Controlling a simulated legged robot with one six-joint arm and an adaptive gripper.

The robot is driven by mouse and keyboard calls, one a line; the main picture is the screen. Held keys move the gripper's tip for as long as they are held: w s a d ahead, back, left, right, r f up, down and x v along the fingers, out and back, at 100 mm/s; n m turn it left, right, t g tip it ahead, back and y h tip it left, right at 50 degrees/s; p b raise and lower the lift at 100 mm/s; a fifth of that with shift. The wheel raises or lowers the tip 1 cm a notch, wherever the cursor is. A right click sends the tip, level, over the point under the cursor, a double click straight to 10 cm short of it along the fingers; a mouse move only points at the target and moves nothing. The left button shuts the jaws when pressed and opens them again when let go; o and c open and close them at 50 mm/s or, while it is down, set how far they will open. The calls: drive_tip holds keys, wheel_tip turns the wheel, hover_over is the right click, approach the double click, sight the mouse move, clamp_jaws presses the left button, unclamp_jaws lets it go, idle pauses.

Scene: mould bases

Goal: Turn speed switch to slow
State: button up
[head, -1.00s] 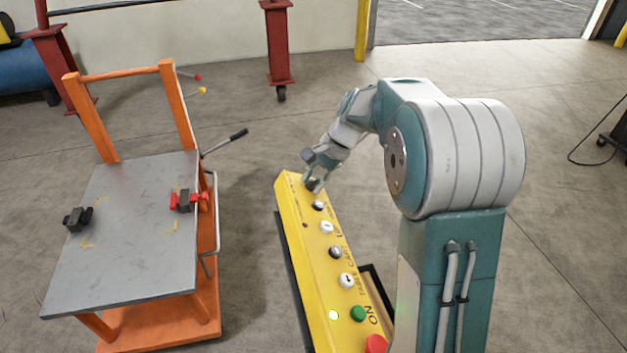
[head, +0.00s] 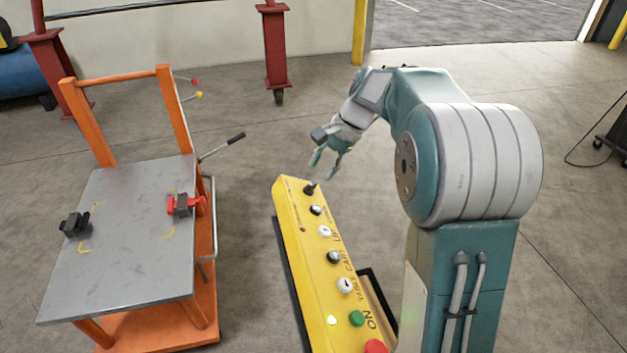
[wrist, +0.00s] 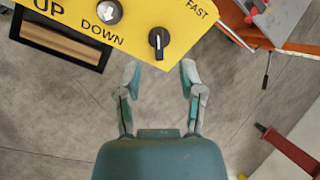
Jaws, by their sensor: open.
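The speed switch (head: 309,188) is a black knob at the far end of the yellow control panel (head: 291,200). In the wrist view the speed switch (wrist: 159,40) has an upright black handle with a white mark, and a FAST label (wrist: 197,8) lies to its upper right. A SLOW label is not readable. My gripper (head: 323,172) is above and just beyond the panel's far end, apart from the switch. In the wrist view my gripper (wrist: 160,68) is open and empty, its fingertips just below the knob in the picture.
Other knobs, a green button (head: 356,318) and a red button (head: 376,346) line the panel. An orange cart (head: 205,310) with a grey top (head: 130,245) stands left of it. A lever (head: 222,147) sticks out from the cart. Bare floor lies beyond the panel.

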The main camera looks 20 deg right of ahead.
drive_tip(key=v, duration=0.6)
drive_tip(key=shift+r, duration=0.1)
